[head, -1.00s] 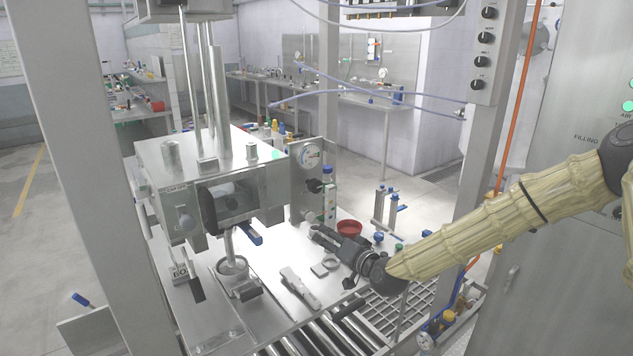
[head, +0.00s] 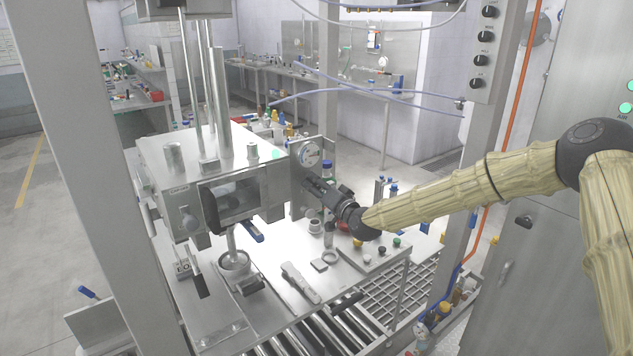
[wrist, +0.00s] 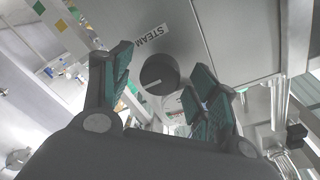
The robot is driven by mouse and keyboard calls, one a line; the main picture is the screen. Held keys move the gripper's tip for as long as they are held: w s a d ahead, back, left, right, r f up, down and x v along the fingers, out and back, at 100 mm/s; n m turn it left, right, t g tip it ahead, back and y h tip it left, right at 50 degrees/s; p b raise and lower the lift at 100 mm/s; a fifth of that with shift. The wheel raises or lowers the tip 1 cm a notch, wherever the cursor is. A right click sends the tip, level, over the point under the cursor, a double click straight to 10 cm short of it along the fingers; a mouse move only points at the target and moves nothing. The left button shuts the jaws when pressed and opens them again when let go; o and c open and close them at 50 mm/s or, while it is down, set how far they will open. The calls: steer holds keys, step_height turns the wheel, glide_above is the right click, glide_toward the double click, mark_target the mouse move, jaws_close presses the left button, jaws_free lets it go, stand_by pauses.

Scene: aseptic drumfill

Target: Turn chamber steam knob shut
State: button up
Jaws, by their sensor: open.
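The chamber steam knob (wrist: 159,74) is a dark round knob with a pale line across its face. It sits on a grey panel under a "STEAM" label (wrist: 150,38) in the wrist view. My gripper (wrist: 155,88) is open, with its green-padded fingers spread to either side of the knob. I cannot tell whether either finger touches it. In the head view my gripper (head: 312,186) is at the small upright panel (head: 303,160) with the round gauge (head: 310,154), and it hides the knob there.
The steel chamber (head: 215,175) stands left of the panel. A blue-capped bottle (head: 327,167) is just behind my gripper.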

steer(key=shift+x, duration=0.75)
steer(key=c, duration=1)
steer(key=shift+f+n+b, duration=0.15)
steer(key=shift+n+b, duration=0.25)
steer(key=shift+b, duration=0.1)
steer(key=shift+c, duration=0.2)
steer(key=n+b, duration=0.1)
steer(key=b, duration=0.2)
steer(key=shift+f+n, duration=0.2)
steer(key=shift+n, duration=0.2)
steer(key=n+b, duration=0.6)
steer(key=b, duration=0.2)
steer(key=shift+n+y, duration=0.3)
steer(key=n+b, duration=0.5)
steer(key=b, duration=0.1)
steer(key=shift+n+y, duration=0.3)
steer(key=shift+y, duration=0.1)
steer(key=n+b, duration=0.3)
steer(key=n, duration=0.1)
steer(key=shift+d+r+y+b, duration=0.1)
steer(key=shift+r+y+b, duration=0.15)
steer(key=shift+y+b, duration=0.05)
